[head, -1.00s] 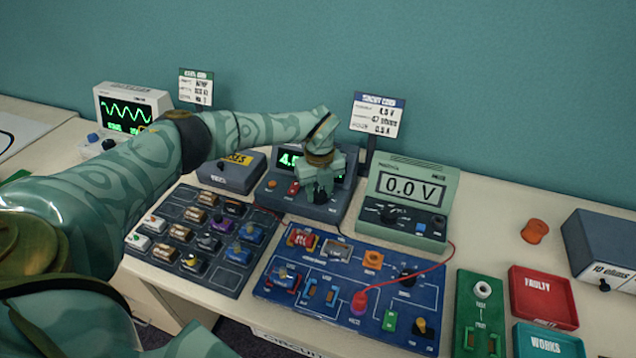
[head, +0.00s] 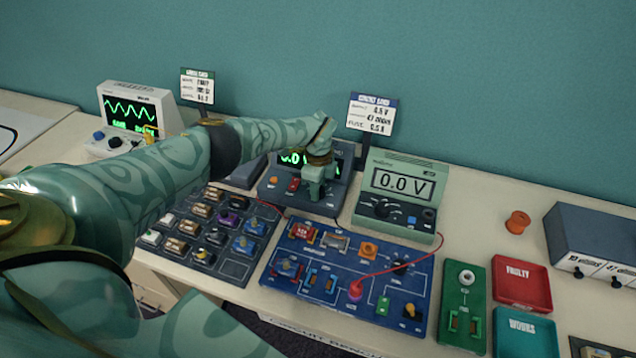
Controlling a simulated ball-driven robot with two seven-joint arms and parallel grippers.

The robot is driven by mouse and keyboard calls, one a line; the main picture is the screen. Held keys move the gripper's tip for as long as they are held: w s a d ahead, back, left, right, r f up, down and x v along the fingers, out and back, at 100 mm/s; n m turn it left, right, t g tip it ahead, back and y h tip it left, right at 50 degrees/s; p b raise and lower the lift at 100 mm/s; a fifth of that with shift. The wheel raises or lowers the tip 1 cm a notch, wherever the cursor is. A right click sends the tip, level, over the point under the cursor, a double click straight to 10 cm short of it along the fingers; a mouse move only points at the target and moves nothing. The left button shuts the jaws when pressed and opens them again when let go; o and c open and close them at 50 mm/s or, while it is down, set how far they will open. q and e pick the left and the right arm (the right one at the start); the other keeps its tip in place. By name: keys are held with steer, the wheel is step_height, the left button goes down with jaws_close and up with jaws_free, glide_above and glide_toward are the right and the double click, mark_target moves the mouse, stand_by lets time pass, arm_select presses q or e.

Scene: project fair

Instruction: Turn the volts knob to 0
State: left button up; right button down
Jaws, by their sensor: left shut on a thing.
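The dark power supply (head: 342,192) stands at the back of the table. Its green display (head: 290,158) is partly covered by my arm; the part that shows appears to read 0.0. My left gripper (head: 317,194) points down at the right part of its front panel. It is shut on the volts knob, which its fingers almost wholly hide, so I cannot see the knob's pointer. My right gripper is not in view.
A green meter reading 0.0 V (head: 400,203) stands close to the right of the gripper. The blue circuit board (head: 335,268) and a dark parts tray (head: 205,238) lie in front. A red lead (head: 400,268) crosses the board. A card (head: 372,112) stands behind.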

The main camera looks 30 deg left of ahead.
arm_select(q)
steer(key=shift+w+n, duration=0.1)
steer(key=shift+n, duration=0.3)
steer(key=o, duration=1)
steer(key=shift+c, duration=0.2)
steer(key=shift+r, duration=0.1)
step_height(320, 180, up, 6)
steer(key=p, duration=0.3)
steer(key=shift+a+r, duration=0.1)
steer(key=shift+r, duration=0.15)
step_height(320, 180, up, 10)
steer(key=p, duration=0.1)
steer(key=shift+f, duration=0.15)
steer(key=shift+f, duration=0.1)
